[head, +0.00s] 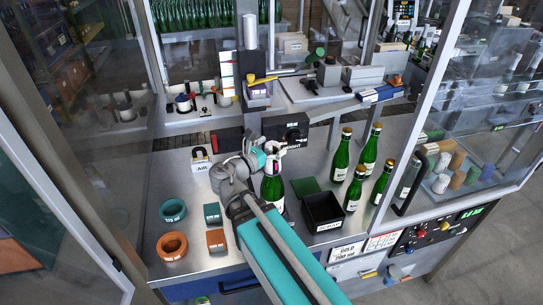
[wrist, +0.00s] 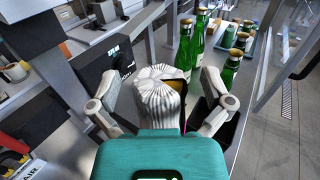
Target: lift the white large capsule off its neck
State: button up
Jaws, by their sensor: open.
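The white large capsule (wrist: 158,92) fills the middle of the wrist view, pleated and pale. A yellow-brown patch shows at its right edge. My gripper (wrist: 160,98) is open, with one finger on each side of the capsule. Gaps show between the fingers and the capsule, so no grip is visible. In the head view my gripper (head: 266,152) is at the top of a green bottle (head: 272,190) that stands upright on the bench. The capsule is mostly hidden there by the gripper, and the bottle's neck is hidden in the wrist view.
Several green bottles with gold tops (head: 340,160) stand to the right. A black bin (head: 322,213) and a dark green pad (head: 304,187) lie between. A teal ring (head: 173,211), an orange ring (head: 172,246) and small blocks are at left. A machine head (head: 285,130) stands close behind.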

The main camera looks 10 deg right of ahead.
dwell(0.5)
jog(key=c, duration=0.7)
